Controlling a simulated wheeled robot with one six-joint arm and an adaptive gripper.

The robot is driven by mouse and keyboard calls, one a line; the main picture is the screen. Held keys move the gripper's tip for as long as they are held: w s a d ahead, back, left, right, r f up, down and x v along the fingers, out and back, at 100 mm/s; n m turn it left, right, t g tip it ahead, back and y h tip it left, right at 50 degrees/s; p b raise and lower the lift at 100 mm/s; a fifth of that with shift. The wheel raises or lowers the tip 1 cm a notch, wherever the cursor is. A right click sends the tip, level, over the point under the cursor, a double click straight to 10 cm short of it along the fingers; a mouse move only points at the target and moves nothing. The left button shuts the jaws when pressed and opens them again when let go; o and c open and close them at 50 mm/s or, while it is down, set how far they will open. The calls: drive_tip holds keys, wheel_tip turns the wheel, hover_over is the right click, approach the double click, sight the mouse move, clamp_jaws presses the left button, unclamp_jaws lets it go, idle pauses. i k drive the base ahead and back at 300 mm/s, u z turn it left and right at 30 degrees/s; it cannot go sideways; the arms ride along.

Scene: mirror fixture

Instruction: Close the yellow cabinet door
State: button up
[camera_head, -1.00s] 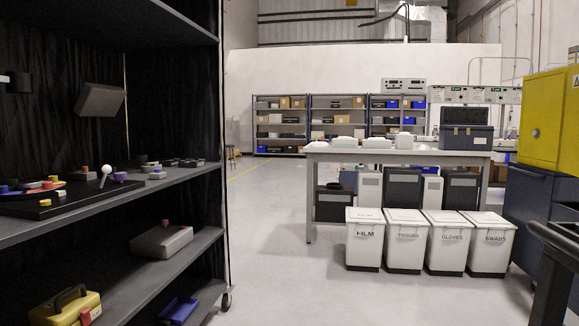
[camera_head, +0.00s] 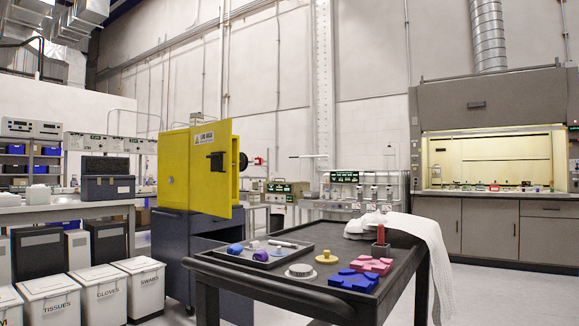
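The yellow cabinet (camera_head: 174,168) stands on a dark blue-grey base unit (camera_head: 172,250), left of the middle in the head view. Its yellow door (camera_head: 211,168) stands open, swung out toward me, with a dark latch fitting on the face that shows. A round black part (camera_head: 243,161) shows just right of the door. The inside of the cabinet is mostly hidden behind the door. My gripper is not in view.
A dark cart (camera_head: 238,277) with small coloured parts, a tray and a white cloth (camera_head: 432,248) stands in front, right of the cabinet. Lidded white bins (camera_head: 140,285) and a workbench (camera_head: 60,208) are at left. A fume hood (camera_head: 490,150) is at the back right.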

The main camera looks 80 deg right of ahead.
sight(211, 193)
drive_tip(key=z, duration=1.15)
drive_tip(key=i, duration=2.85)
drive_tip(key=z, duration=1.65)
